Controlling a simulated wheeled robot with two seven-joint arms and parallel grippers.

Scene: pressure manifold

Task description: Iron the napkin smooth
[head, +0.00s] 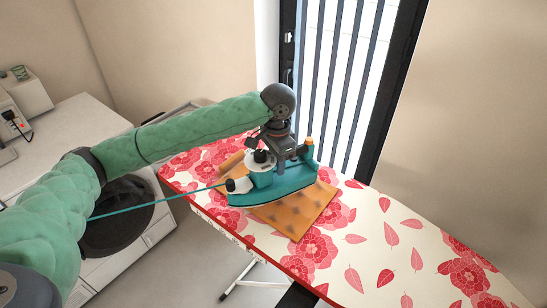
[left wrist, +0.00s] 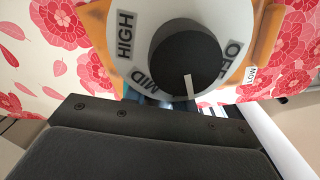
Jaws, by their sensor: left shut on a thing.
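The orange napkin (head: 300,219) lies on the ironing board, with darker patches across its visible part. A teal iron (head: 285,188) rests on or just over it and hides its middle. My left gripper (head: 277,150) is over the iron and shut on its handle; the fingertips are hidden. In the left wrist view the iron's black dial (left wrist: 186,57) has a white mark pointing to the lower edge, between the MID and OFF labels. Orange napkin edges show beside it. My right gripper is not in view.
The ironing board (head: 372,262) has a red-and-white flower cover, bare to the right of the napkin. A white counter (head: 85,125) stands at left, and a barred window (head: 345,75) is behind.

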